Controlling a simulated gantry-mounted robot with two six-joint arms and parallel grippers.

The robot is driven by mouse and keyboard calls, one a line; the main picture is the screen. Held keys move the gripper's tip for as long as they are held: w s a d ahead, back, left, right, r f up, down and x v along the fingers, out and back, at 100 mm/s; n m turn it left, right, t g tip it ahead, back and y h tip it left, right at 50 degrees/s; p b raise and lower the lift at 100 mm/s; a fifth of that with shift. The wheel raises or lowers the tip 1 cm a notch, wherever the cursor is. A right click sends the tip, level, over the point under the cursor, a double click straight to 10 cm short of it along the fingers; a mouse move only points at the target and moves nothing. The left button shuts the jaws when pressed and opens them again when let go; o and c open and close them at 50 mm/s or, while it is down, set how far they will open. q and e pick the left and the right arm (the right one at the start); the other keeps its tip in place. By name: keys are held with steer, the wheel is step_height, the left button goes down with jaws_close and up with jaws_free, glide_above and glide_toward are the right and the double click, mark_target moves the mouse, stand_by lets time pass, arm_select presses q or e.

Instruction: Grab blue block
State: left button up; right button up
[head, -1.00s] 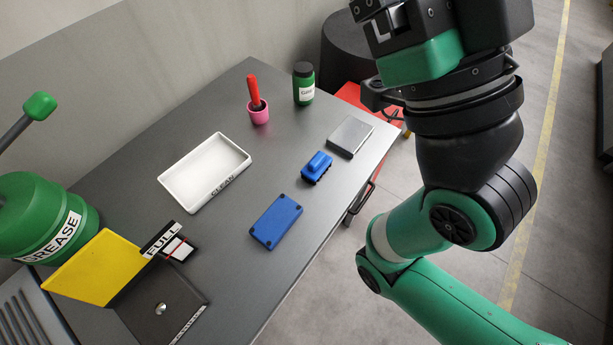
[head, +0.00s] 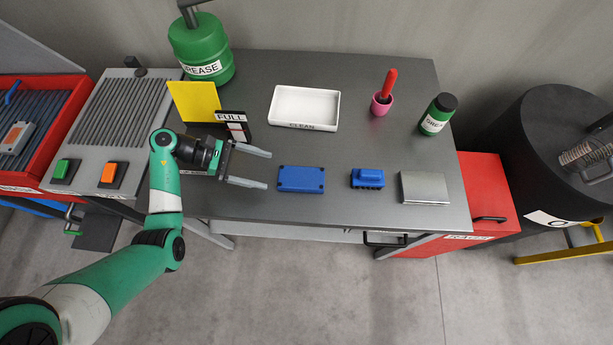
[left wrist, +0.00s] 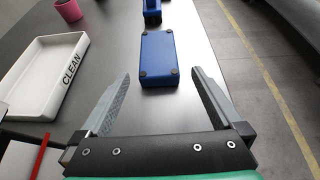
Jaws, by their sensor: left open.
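The flat blue block (head: 301,179) with dark corners lies on the grey table near its front edge. My left gripper (head: 261,169) is open and empty, just left of the block in the head view, with its fingers pointing towards it. In the left wrist view the blue block (left wrist: 159,55) lies ahead, beyond and between the two open fingertips (left wrist: 161,76), apart from them. My right gripper is out of view.
A smaller blue brush-like piece (head: 367,179) and a silver plate (head: 424,188) lie to the right. Behind stand a white CLEAN tray (head: 335,108), a pink cup (head: 381,105) and a green bottle (head: 437,114). A yellow panel (head: 193,101) stands behind my left gripper.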

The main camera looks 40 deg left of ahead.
mark_target(299, 177)
arm_select(q)
steer(key=x, duration=0.5)
steer(key=b+x, duration=0.1)
steer(key=x, duration=0.4)
steer(key=shift+w+d+r, duration=0.1)
steer(key=shift+w+d, duration=0.05)
steer(key=shift+w, duration=0.25)
steer(key=c, duration=1.4)
